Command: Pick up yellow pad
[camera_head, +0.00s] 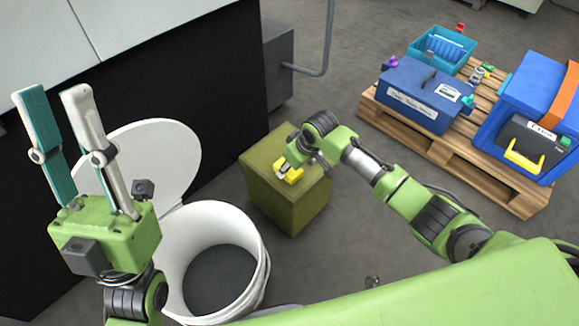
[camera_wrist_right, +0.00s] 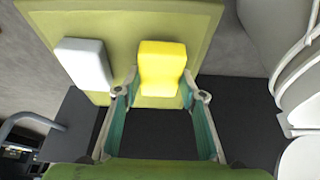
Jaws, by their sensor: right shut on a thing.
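The yellow pad (camera_head: 291,174) is at the top of the olive box (camera_head: 290,208); I cannot tell whether it touches the box. In the right wrist view the yellow pad (camera_wrist_right: 162,62) lies between the fingertips of my right gripper (camera_wrist_right: 161,86), which is shut on it. In the head view the right gripper (camera_head: 287,168) is partly hidden behind its wrist. A light grey pad (camera_wrist_right: 84,62) lies on the box beside it. My left gripper (camera_head: 52,94) points up at the left, open and empty.
A white bin (camera_head: 262,278) with its round lid (camera_head: 160,150) raised stands left of the box. A dark machine (camera_head: 190,70) is behind. A wooden pallet (camera_head: 490,180) at the right carries a blue toolbox (camera_head: 412,98), a teal crate (camera_head: 442,46) and a larger blue case (camera_head: 535,95).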

